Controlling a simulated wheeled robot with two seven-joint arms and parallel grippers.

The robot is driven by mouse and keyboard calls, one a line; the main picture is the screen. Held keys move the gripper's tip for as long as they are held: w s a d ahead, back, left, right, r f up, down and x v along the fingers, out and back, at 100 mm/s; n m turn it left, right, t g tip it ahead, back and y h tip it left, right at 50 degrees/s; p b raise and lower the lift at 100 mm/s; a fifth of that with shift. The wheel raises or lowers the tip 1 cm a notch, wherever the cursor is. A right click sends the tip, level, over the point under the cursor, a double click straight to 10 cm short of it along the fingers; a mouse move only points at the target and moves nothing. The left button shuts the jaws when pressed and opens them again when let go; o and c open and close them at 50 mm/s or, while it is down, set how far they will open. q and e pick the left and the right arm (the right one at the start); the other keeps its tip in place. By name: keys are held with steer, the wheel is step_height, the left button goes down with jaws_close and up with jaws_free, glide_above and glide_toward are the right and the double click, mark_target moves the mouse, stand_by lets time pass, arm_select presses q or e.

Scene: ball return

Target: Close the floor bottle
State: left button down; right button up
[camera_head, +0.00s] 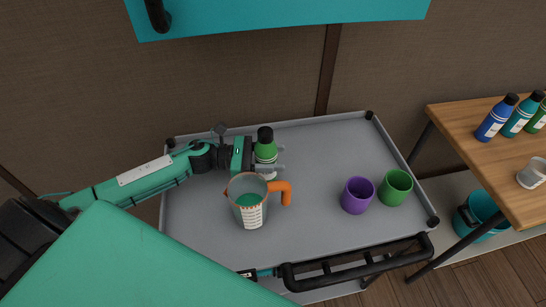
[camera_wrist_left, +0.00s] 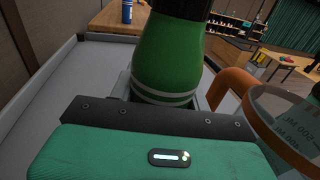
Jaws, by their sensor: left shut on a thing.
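A green bottle (camera_head: 265,152) with a black top stands on the grey cart top, near its back edge. My left gripper (camera_head: 276,159) is shut around the bottle's body, coming in from the left. The bottle also fills the middle of the left wrist view (camera_wrist_left: 168,55), looking upright, with white bands low on its body. Its black top (camera_head: 265,134) sits over the neck; whether it is tightly closed cannot be told. Its lower part is partly hidden by the gripper and the jug. My right gripper does not show.
A purple cup (camera_head: 357,195) and green cup (camera_head: 395,188) stand right on the cart (camera_head: 320,150). A wooden table (camera_head: 475,155) holds several bottles; a teal bucket (camera_head: 480,215) is below.

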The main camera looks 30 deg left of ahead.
arm_select(q)
steer(key=shift+f, duration=0.35)
steer(key=shift+f+b, duration=0.2)
steer(key=shift+b, duration=0.15)
steer(key=c, duration=0.8)
jaws_free()
steer(key=shift+r, duration=0.1)
steer(key=shift+o, duration=0.7)
